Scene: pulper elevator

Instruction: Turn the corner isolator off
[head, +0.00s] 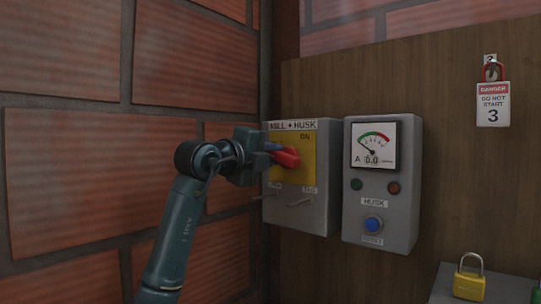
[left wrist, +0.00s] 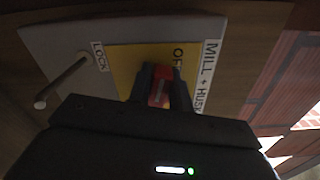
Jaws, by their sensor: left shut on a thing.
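The corner isolator (head: 323,200) is a grey box with a yellow plate, labelled "MILL + HUSK", on the wooden board beside the brick corner. Its red handle (head: 288,158) stands out from the yellow plate. My left gripper (head: 277,154) reaches it from the left and is shut on the handle. In the left wrist view the red handle (left wrist: 160,92) sits between the two dark fingers, over the yellow plate (left wrist: 125,65). An "ON" label shows above the handle in the head view; lower labels are too small to read. The handle's exact angle is partly hidden by the gripper. My right gripper is not in view.
A grey meter box (head: 408,215) with a blue reset button stands close to the right of the isolator. A red padlock with a danger tag (head: 493,104) hangs at upper right. A yellow padlock (head: 469,282) is on a grey surface at lower right. Brick wall (head: 70,190) bounds the left.

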